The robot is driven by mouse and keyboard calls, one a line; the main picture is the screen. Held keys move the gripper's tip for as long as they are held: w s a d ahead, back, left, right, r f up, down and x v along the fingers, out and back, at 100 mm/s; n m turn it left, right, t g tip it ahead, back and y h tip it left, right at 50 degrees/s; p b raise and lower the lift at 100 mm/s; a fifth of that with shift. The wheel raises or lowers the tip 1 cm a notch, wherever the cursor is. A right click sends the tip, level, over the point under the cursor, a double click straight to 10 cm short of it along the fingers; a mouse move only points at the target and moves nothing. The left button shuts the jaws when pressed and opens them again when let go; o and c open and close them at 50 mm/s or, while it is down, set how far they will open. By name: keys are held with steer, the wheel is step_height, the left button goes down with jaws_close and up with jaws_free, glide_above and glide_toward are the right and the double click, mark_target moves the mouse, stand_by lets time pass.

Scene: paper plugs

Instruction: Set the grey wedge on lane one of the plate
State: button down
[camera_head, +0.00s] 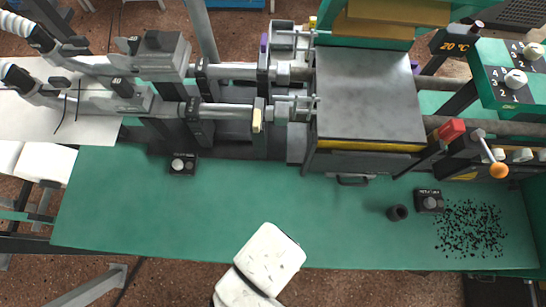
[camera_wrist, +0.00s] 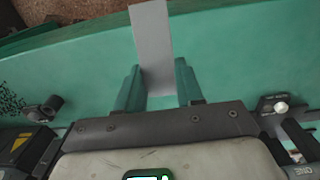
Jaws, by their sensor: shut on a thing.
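The grey wedge (camera_wrist: 152,40) shows in the wrist view as a long, flat, pale grey piece between the two green fingers of my gripper (camera_wrist: 157,74). My gripper is shut on it, and the piece sticks out past the fingertips over the green bench. In the head view my white arm end is at the bottom middle, over the bench's front edge; the fingers and the wedge are hidden there. A flat grey metal plate (camera_head: 370,95) tops the machine at the back. I cannot tell whether it is the task's plate, and I see no clear lane one mark.
The green bench (camera_head: 290,200) is clear in the middle. A black button box (camera_head: 183,165) stands left; another (camera_head: 429,200), a dark cup (camera_head: 397,213) and scattered black bits (camera_head: 470,228) are right. Two metal tubes (camera_head: 225,110) run into the machine.

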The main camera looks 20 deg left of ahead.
steer(key=w+a+f, duration=0.3)
steer(key=w+a, duration=0.1)
steer(key=w, duration=0.3)
glide_above(268, 210)
steer(key=f, duration=0.5)
steer(key=shift+s+d, duration=0.1)
steer(key=shift+s, duration=0.3)
steer(key=shift+w+a+f, duration=0.25)
steer(key=shift+w+f, duration=0.2)
steer(key=shift+f, duration=0.25)
steer(key=shift+f+p, duration=0.4)
steer(key=shift+f, duration=1.15)
steer(key=c, duration=0.7)
jaws_free()
steer(key=shift+o, duration=0.2)
steer(key=shift+r, duration=0.15)
step_height(268, 210, up, 12)
steer(key=b, duration=0.1)
